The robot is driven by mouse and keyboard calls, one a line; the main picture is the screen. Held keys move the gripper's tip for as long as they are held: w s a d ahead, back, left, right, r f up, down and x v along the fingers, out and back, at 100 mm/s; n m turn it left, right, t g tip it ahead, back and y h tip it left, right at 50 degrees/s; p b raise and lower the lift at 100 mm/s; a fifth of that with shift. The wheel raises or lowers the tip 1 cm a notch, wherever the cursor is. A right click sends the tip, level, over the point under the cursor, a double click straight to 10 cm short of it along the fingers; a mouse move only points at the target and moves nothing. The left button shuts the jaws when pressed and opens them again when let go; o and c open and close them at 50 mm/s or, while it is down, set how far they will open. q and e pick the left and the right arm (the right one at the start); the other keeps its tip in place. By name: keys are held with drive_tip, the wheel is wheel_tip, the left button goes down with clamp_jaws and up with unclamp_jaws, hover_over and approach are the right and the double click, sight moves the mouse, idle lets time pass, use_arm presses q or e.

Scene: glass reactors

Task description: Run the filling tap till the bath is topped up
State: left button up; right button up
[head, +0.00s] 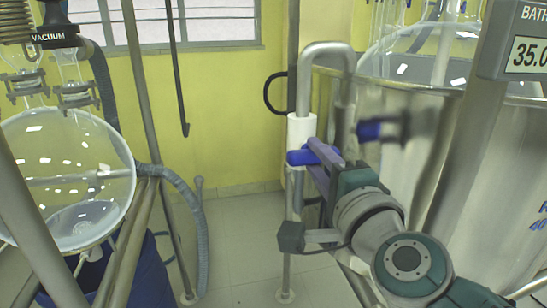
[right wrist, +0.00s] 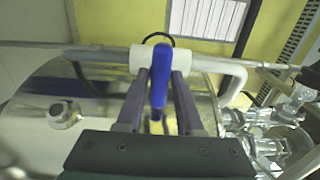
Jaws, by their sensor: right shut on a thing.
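The filling tap has a white valve body (head: 301,128) on an upright steel pipe, with a blue lever handle (head: 298,158). Its bent steel spout (head: 325,48) arches over toward the bath (head: 400,150), a large steel vessel at the right. My right gripper (head: 322,160) is shut on the blue lever. In the right wrist view the lever (right wrist: 159,75) stands between the two purple fingers (right wrist: 160,90), in front of the white body (right wrist: 139,58). The water level in the bath and any flow from the spout cannot be made out. My left gripper is not in view.
A display marked BATH (head: 527,50) reads about 35.0 at the upper right. A round glass flask (head: 65,180) in a steel frame stands at the left, with a grey hose (head: 190,205) beside it. The tiled floor (head: 240,240) between is clear.

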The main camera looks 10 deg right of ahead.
clamp_jaws()
drive_tip(key=shift+n, duration=0.3)
drive_tip(key=n+p, duration=0.1)
drive_tip(key=n, duration=0.2)
drive_tip(key=shift+n+p, duration=0.3)
drive_tip(key=shift+n, duration=0.8)
drive_tip(key=o, duration=0.7)
unclamp_jaws()
